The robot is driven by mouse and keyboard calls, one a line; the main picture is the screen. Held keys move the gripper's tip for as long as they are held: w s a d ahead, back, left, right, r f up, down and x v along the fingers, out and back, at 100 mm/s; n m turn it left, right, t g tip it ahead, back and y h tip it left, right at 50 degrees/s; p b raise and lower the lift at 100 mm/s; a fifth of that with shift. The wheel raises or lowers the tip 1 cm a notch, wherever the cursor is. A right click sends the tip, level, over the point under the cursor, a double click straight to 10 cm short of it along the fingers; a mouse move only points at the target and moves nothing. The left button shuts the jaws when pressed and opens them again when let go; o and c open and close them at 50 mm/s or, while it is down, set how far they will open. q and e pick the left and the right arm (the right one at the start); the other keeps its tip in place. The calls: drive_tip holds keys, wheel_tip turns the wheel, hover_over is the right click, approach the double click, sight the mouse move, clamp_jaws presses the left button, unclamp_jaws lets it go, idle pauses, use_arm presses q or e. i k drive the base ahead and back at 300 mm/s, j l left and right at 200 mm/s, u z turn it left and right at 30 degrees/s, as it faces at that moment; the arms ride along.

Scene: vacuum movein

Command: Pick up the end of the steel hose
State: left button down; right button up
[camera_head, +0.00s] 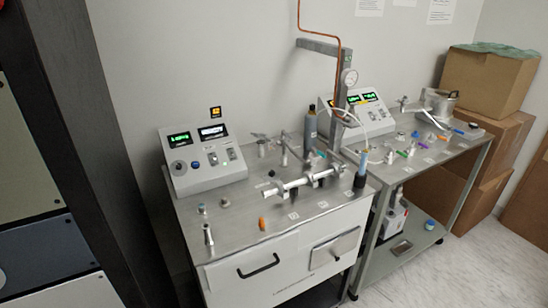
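I cannot pick out the steel hose for certain. A pale curved tube (352,107) loops beside the post between the two metal benches. A shiny metal assembly with a horizontal tube (292,186) stands on the near bench. More silvery parts (432,116) lie at the back of the far bench, too small to tell if one is a hose end. Neither of my grippers is in view.
The far bench (425,160) holds another control box, coloured small items and a lower shelf. Cardboard boxes (487,82) stand right. A dark cabinet edge is left. Floor (450,270) is clear at lower right.

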sight(283, 158)
drive_tip(key=i+l+u, duration=0.1)
drive_tip(key=u, duration=0.3)
drive_tip(key=i+l+u, duration=0.1)
drive_tip(key=l+u, duration=0.15)
drive_tip(key=u, duration=0.15)
drive_tip(key=i+l+u, duration=0.1)
drive_tip(key=u, duration=0.25)
drive_tip(key=l, duration=0.1)
